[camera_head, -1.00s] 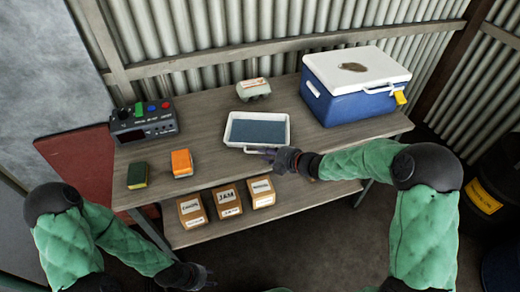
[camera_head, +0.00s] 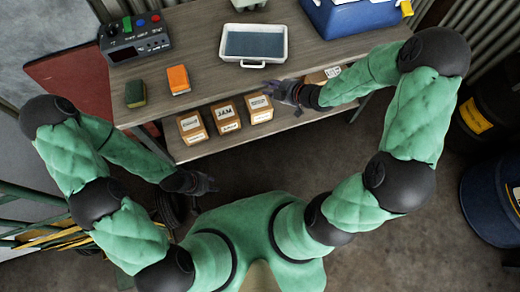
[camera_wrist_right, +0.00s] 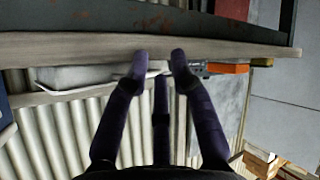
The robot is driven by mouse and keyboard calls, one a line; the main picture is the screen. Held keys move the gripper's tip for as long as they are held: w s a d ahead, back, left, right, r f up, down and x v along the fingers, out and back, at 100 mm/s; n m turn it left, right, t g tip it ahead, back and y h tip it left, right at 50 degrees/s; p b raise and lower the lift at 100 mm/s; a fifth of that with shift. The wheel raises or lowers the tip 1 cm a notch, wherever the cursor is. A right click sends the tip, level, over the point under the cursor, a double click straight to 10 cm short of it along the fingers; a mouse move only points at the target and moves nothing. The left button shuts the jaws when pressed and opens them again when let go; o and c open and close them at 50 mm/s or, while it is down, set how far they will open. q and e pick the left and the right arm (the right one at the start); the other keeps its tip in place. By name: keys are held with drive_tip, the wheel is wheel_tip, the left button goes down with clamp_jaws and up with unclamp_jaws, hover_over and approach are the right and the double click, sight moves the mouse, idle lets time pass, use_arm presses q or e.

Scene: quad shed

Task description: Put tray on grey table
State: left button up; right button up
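The tray (camera_head: 253,44) is white with a blue-grey inside and a handle at its front. It lies flat on a grey-brown wooden bench top (camera_head: 195,40). My right gripper (camera_head: 284,92) is just off the bench's front edge, below and right of the tray's handle, apart from it. In the right wrist view its fingers (camera_wrist_right: 160,62) are spread with nothing between them. The tray's white side (camera_wrist_right: 80,76) shows there left of the fingers, with the picture upside down. My left gripper (camera_head: 200,184) hangs low in front of the bench; its fingers are too dark to read.
An orange box (camera_head: 178,79), a green-yellow sponge (camera_head: 136,94) and a control box (camera_head: 135,38) stand left of the tray. A blue cooler (camera_head: 350,17) stands right. Labelled boxes (camera_head: 226,117) fill the lower shelf. A blue drum (camera_head: 492,198) stands at the right.

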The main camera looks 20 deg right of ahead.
drive_tip(key=s+a+f+m+g+h, duration=0.1)
drive_tip(key=s+a+f+m+g, duration=0.3)
drive_tip(key=s+f+m, duration=0.3)
drive_tip(key=s+a+f+m+g, duration=0.5)
drive_tip(key=s+a+f+m, duration=0.2)
drive_tip(key=s+f, duration=0.6)
drive_tip(key=shift+s+f+m+h, duration=0.2)
drive_tip(key=shift+s+m+h, duration=0.2)
drive_tip(key=shift+s, duration=0.5)
drive_tip(key=shift+r, duration=0.15)
